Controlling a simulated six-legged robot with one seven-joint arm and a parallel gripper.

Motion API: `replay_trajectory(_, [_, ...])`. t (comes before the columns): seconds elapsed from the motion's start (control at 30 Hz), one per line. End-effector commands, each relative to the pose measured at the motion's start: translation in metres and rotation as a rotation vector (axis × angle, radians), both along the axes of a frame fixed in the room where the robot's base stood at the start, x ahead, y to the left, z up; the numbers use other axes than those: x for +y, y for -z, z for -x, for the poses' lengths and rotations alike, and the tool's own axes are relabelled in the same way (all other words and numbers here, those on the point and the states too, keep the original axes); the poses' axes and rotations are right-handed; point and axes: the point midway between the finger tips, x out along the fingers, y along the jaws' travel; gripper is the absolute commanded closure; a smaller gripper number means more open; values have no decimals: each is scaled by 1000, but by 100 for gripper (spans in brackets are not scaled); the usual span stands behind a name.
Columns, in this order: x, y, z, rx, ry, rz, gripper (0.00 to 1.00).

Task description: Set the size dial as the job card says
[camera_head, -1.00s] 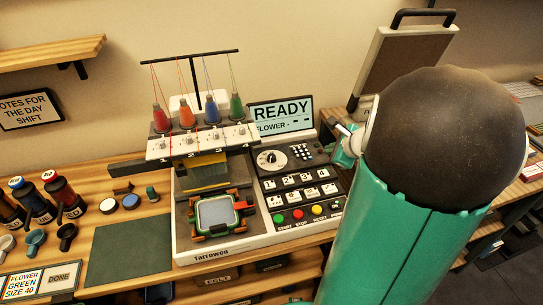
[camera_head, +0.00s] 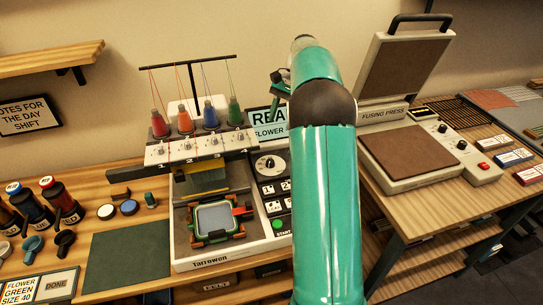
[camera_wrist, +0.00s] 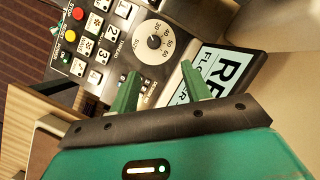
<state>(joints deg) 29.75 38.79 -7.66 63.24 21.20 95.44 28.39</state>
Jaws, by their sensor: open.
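In the head view my gripper (camera_head: 281,84) is above the panel near the screen. The job card (camera_head: 22,287) at bottom left reads FLOWER, GREEN, SIZE 40. The screen (camera_head: 264,122) is partly hidden by my arm.
Number keys (camera_wrist: 97,38) and coloured buttons (camera_wrist: 78,40) lie near the dial. Thread cones (camera_head: 210,115) stand over the machine, with a hoop (camera_head: 214,217) below. A fusing press (camera_head: 425,150) stands open at right. A green mat (camera_head: 125,252) lies bare at left.

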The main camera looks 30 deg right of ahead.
Motion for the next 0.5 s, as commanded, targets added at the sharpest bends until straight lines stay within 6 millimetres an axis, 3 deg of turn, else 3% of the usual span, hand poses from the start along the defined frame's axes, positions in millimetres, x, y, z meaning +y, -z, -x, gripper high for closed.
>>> replay_trajectory(0.27, [6, -1, -5, 96, -83, 52, 52])
replay_trajectory(0.5, [19, 31, 2, 96, -82, 49, 52])
